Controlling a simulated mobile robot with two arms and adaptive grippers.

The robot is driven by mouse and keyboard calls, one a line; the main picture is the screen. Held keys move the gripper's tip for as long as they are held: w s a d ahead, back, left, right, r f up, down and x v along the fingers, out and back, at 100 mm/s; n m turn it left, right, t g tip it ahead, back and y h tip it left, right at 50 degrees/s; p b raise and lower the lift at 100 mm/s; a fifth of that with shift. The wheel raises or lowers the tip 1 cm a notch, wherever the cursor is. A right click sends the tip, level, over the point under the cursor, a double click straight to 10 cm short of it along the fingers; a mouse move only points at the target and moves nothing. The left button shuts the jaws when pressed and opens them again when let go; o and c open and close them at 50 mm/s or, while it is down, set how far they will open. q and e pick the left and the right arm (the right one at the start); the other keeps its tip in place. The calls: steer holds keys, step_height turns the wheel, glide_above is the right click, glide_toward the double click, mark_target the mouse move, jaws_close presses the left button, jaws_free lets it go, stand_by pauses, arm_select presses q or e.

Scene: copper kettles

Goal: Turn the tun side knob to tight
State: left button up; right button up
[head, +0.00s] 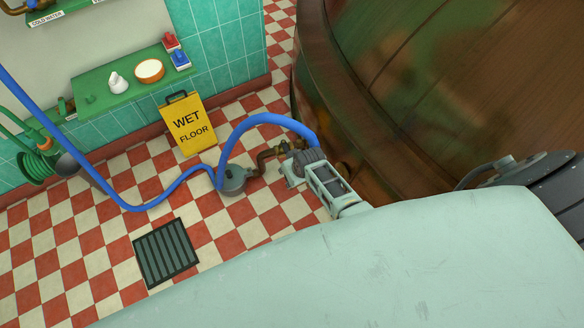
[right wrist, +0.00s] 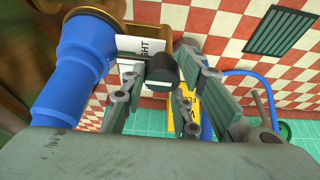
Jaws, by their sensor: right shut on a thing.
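The copper tun (head: 440,90) fills the right of the head view, its body large and reddish brown. In the right wrist view a dark round knob (right wrist: 163,68) sits between the fingers of my right gripper (right wrist: 164,58), which is shut on it. A white label (right wrist: 132,48) beside the knob is partly covered; the letters "GHT" show. In the head view my right gripper (head: 298,167) is low at the tun's side, by the end of the blue hose, and hides the knob. Which way the knob is turned cannot be told. My left gripper is not in view.
A thick blue hose (head: 262,118) arches close to my right gripper and also shows large in the wrist view (right wrist: 72,75). A grey round fitting (head: 233,180) with brass pipe is beside it. A yellow wet floor sign (head: 187,124), floor drain (head: 165,253) and green shelf (head: 125,85) stand farther left.

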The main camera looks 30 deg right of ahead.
steer(key=shift+w+d+r, duration=0.3)
steer(key=shift+w+d, duration=0.1)
steer(key=shift+d, duration=0.05)
steer(key=o, duration=1)
steer(key=shift+s, duration=0.1)
steer(key=shift+s+a+f, duration=0.2)
steer(key=shift+a, duration=0.05)
steer(key=v, duration=1.2)
